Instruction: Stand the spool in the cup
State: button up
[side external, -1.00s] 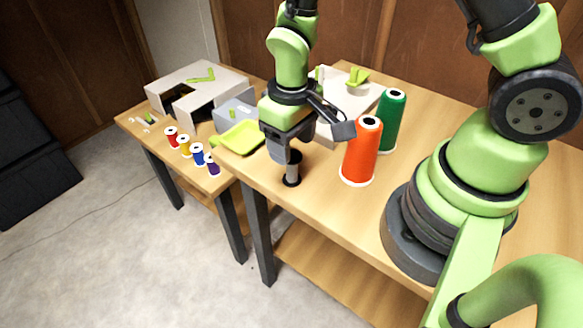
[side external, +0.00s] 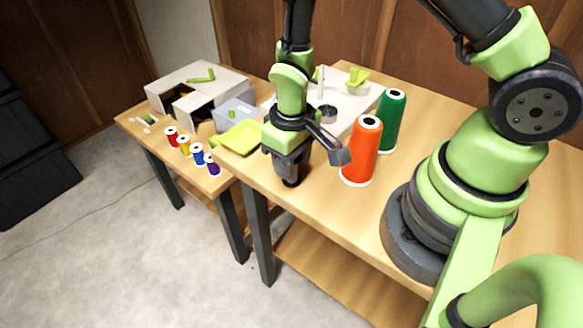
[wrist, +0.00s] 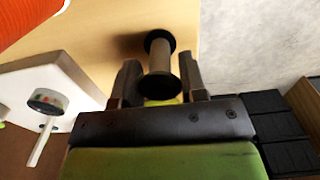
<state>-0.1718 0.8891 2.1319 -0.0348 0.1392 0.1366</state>
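The spool (wrist: 159,58) stands on the table, with dark flanged ends and a grey-brown body. In the side view only its dark base (side external: 291,183) shows below the fingers. My gripper (side external: 290,172) is lowered over it. In the wrist view my gripper (wrist: 160,80) is open, one finger on each side of the spool, with a small gap visible on the left; contact on the right is hard to tell. A short, round, dark cup (side external: 328,114) sits on the white block behind my gripper. It also shows in the wrist view (wrist: 44,107), with coloured specks around its top.
A large orange thread cone (side external: 360,152) and a green one (side external: 391,120) stand right of my gripper. A white post (side external: 320,83) rises by the cup. A yellow-green tray (side external: 240,138) lies to the left. Several small spools (side external: 184,146) stand on the lower left table.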

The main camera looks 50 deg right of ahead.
jog(key=shift+r, duration=0.15)
jog(key=shift+r, duration=2.4)
jog(key=shift+r, duration=0.35)
notch_tip(320, 180, up, 10)
jog(key=w+d+m, duration=0.2)
jog(key=d+m, duration=0.1)
jog(key=d, duration=0.5)
jog(key=w+d+m, duration=0.2)
jog(key=d+m, duration=0.1)
jog(key=d, duration=0.6)
jog(key=shift+s+f, duration=0.15)
jog(key=shift+f, duration=2.05)
jog(key=shift+s+f, duration=0.1)
jog(key=shift+f, duration=2.1)
